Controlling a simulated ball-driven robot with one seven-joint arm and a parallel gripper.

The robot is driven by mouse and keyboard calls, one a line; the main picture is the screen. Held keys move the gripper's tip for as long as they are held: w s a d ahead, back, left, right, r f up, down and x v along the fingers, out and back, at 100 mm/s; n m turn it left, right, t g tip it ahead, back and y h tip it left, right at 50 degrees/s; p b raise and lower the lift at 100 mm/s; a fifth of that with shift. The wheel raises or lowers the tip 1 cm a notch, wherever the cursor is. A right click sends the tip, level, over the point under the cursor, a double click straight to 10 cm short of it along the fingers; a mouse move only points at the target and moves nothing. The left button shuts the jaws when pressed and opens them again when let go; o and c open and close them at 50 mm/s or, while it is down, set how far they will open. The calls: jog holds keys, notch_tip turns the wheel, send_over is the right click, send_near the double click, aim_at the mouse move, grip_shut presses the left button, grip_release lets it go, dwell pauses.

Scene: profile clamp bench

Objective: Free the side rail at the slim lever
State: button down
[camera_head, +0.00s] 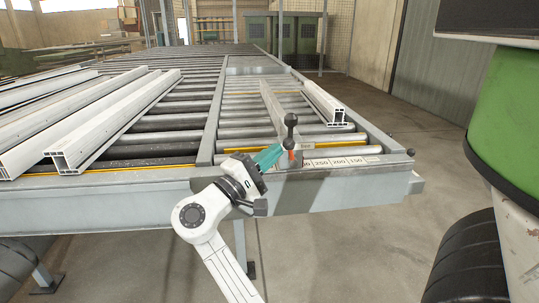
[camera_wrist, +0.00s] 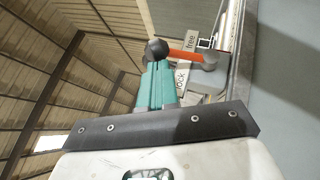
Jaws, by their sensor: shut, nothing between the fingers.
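The slim lever stands at the front edge of the roller bench, with a black ball knob (camera_head: 291,120) on top and an orange part (camera_head: 291,155) low down. In the wrist view its orange arm (camera_wrist: 184,54) lies between a "free" label (camera_wrist: 191,42) and a "lock" label (camera_wrist: 182,77). My gripper (camera_head: 269,156) has teal fingers that are shut and empty, just left of the lever. In the wrist view the fingertips (camera_wrist: 158,66) are close to the black ball; contact cannot be told. A long grey bar (camera_head: 270,103), apparently the side rail, runs back behind the lever.
A white profile (camera_head: 325,105) lies on the rollers right of the bar. Several white profiles (camera_head: 115,120) lie on the left rollers. A scale strip (camera_head: 338,162) and another black knob (camera_head: 410,152) are on the front right. A green machine (camera_head: 508,115) stands at right.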

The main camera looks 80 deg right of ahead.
aim_at(290, 142)
jog(key=r+m+y+p, duration=0.1)
jog(key=s+r+m+t+y+p, duration=0.1)
jog(key=p, duration=0.1)
jog(key=shift+s+d+r+m+y, duration=0.15)
jog(key=shift+s+d+m+y, duration=0.15)
jog(key=shift+y, duration=0.1)
jog(key=shift+s+d+r+m+t+y+p, duration=0.15)
jog(key=shift+s+d+m+t+y+p, duration=0.2)
jog(key=shift+p, duration=0.3)
jog(key=shift+s+r+m+t+y+p, duration=0.15)
jog(key=shift+s+m+y+p, duration=0.2)
jog(key=shift+y+p, duration=0.25)
jog(key=shift+s+d+p, duration=0.1)
jog(key=shift+s+p, duration=0.2)
jog(key=shift+p, duration=0.05)
jog(key=shift+f, duration=0.1)
